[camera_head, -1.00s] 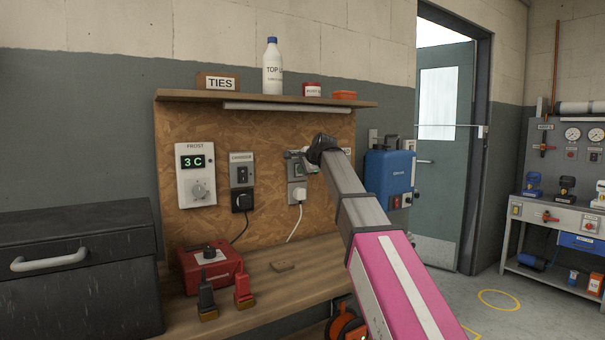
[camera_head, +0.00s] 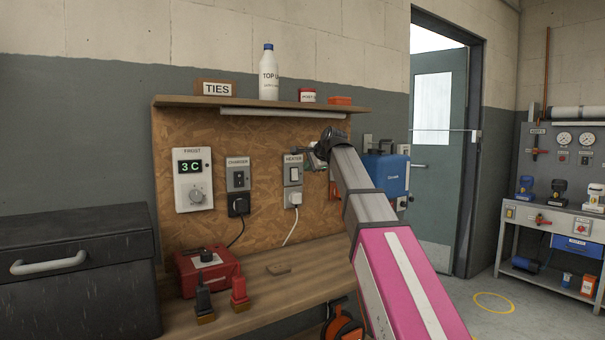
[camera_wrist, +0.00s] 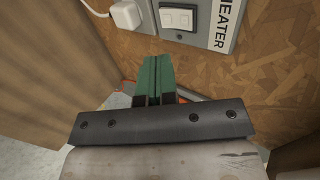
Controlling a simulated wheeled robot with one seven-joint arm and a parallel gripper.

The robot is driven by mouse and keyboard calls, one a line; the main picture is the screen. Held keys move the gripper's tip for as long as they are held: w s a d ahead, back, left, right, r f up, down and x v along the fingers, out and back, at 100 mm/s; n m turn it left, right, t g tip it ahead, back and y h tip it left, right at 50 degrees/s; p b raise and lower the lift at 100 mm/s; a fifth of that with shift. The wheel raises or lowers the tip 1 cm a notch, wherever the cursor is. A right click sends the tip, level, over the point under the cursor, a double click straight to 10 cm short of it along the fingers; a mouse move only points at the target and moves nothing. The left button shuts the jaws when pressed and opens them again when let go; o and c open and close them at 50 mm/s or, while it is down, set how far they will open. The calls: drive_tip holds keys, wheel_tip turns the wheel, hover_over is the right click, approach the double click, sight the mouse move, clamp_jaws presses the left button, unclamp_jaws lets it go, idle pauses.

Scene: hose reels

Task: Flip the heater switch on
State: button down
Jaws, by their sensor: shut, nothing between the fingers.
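The heater switch (camera_head: 294,174) is a pale rocker in a grey box labelled HEATER on the chipboard panel. A white plug (camera_head: 294,198) with a white cable sits in the socket below it. In the wrist view the heater switch (camera_wrist: 178,19) is at the top, with the HEATER label to its right and the white plug (camera_wrist: 126,14) to its left. My gripper (camera_wrist: 158,60) has green fingers shut together with nothing between them. It is apart from the switch. In the head view my gripper (camera_head: 314,156) is just right of the heater box, its tips partly hidden.
The charger switch box (camera_head: 238,178) and the frost thermostat (camera_head: 194,180) are to the left. A shelf (camera_head: 180,101) with a bottle (camera_head: 268,75) overhangs the panel. A blue box (camera_head: 386,180) is to the right. A red box (camera_head: 207,270) stands on the bench.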

drive_tip(key=shift+v, duration=2.7)
drive_tip(key=shift+s+f, duration=0.15)
drive_tip(key=shift+f, duration=0.2)
drive_tip(key=shift+f, duration=0.35)
approach(295, 179)
wheel_tip(295, 179, down, 3)
drive_tip(key=w, duration=0.2)
drive_tip(key=shift+w+a+f, duration=0.25)
drive_tip(key=shift+w+a, duration=0.5)
drive_tip(key=shift+a, duration=0.05)
drive_tip(key=shift+w+a+f, duration=0.3)
drive_tip(key=shift+w+a, duration=0.4)
drive_tip(key=shift+a, duration=0.1)
